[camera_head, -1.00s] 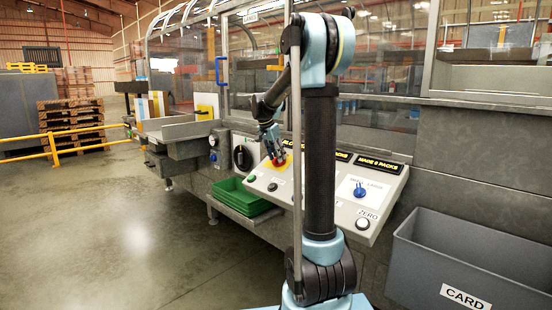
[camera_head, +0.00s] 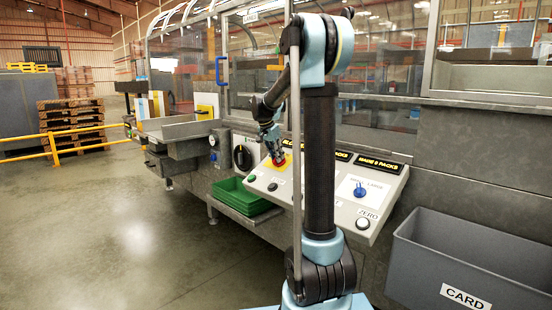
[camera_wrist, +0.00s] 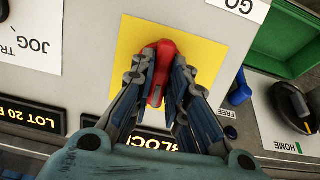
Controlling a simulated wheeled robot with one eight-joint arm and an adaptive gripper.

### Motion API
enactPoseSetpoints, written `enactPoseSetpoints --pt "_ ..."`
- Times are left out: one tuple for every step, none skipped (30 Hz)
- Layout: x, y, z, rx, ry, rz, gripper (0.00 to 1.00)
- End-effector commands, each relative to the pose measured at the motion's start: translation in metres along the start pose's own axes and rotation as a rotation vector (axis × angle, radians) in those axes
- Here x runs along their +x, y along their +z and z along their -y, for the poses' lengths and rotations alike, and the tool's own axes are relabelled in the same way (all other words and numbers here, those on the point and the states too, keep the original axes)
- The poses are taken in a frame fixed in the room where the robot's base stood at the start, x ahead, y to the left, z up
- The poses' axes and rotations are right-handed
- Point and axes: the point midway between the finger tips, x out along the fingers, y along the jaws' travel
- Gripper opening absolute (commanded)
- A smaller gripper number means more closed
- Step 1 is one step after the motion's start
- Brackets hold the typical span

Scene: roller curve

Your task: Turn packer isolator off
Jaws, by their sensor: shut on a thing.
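The red isolator handle (camera_wrist: 166,52) sits on a yellow square plate (camera_wrist: 130,45) on the sloped control panel. In the wrist view it points nearly along the picture's vertical, slightly tilted. My gripper (camera_wrist: 158,82) has its fingers closed on both sides of the handle. In the head view my gripper (camera_head: 275,153) is at the yellow plate near the panel's left end, and the handle there is mostly hidden by it. Any on or off marks by the handle are not readable.
A black rotary knob (camera_wrist: 292,105) with a HOME label and a blue switch (camera_wrist: 240,92) are beside it. A blue knob (camera_head: 360,190) is on the panel's right part. Green trays (camera_head: 240,197) lie below left. A grey CARD bin (camera_head: 480,260) stands at right.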

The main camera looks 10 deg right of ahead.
Motion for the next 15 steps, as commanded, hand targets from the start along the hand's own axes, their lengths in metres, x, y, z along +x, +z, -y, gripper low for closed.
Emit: enactPoseSetpoints --pt "0.0000 0.0004 0.0001 -0.021 0.003 0.001 0.00" --pt "-0.0001 0.0004 0.0001 -0.035 0.005 0.001 0.00" --pt "0.0000 0.0005 0.0002 -0.059 0.009 0.001 0.00" --pt "0.0000 0.0005 0.0002 -0.078 0.011 0.002 0.00" --pt "0.0000 0.0005 0.0004 -0.098 0.014 0.002 0.00" --pt "0.0000 0.0004 0.0006 -0.128 0.018 0.001 0.00" --pt "0.0000 0.0004 0.0007 -0.153 0.021 0.001 0.00" --pt "0.0000 0.0003 0.0009 -0.177 0.024 0.001 0.00" --pt "0.0001 0.0002 0.0012 -0.213 0.029 0.000 0.00" --pt "0.0001 0.0001 0.0013 -0.239 0.032 0.000 0.00" --pt "0.0001 0.0001 0.0014 -0.267 0.036 0.000 0.00" --pt "0.0002 0.0001 0.0015 -0.305 0.041 0.000 0.00" --pt "0.0002 0.0002 0.0016 -0.334 0.045 0.001 0.00" --pt "0.0002 0.0002 0.0017 -0.362 0.049 0.001 0.00" --pt "0.0002 0.0003 0.0019 -0.400 0.054 0.001 0.00"
